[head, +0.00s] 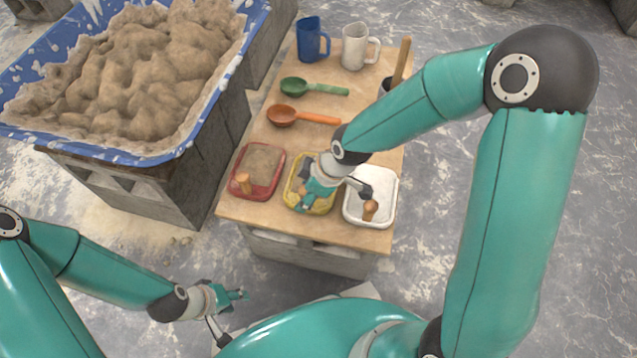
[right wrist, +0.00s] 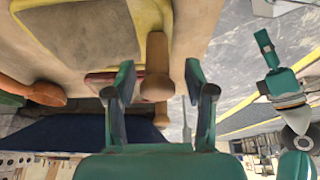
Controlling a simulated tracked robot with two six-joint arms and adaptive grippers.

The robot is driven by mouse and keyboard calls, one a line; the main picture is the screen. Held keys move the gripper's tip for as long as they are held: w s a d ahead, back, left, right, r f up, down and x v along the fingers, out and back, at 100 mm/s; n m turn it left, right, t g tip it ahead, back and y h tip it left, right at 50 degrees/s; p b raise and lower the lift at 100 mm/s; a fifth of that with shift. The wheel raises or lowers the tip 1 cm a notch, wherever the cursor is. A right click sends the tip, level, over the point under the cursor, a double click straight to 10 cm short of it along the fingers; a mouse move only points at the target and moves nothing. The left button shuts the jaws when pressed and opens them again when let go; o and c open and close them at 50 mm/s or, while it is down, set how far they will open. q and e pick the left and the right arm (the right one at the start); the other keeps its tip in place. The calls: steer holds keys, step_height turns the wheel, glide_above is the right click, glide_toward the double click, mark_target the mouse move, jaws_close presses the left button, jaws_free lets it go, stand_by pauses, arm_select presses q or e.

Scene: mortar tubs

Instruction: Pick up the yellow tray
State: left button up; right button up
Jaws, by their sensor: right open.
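The yellow tray (head: 327,208) lies on the wooden table top, between the red tray (head: 279,177) on its left and the white tray (head: 385,215) on its right. My right gripper (head: 318,190) is over the yellow tray and hides much of it. In the right wrist view, the yellow tray (right wrist: 167,14) is at the top, with a wooden handle (right wrist: 156,60) at its edge. The open fingers of my right gripper (right wrist: 159,76) show on either side of this handle; no contact is visible. My left gripper (head: 236,296) is low, off the table's near side, holding nothing visible.
Blue tub (head: 182,146) of mortar stands left on blocks. A green scoop (head: 312,88), orange scoop (head: 300,116), blue mug (head: 309,42) and white mug (head: 354,48) are farther back. A wooden handle (head: 402,62) stands at the back right. The white tray sits close by.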

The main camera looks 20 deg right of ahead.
steer(key=b+x, duration=0.1)
steer(key=x, duration=0.2)
steer(key=shift+f, duration=0.25)
jaws_close()
steer(key=shift+r, duration=0.1)
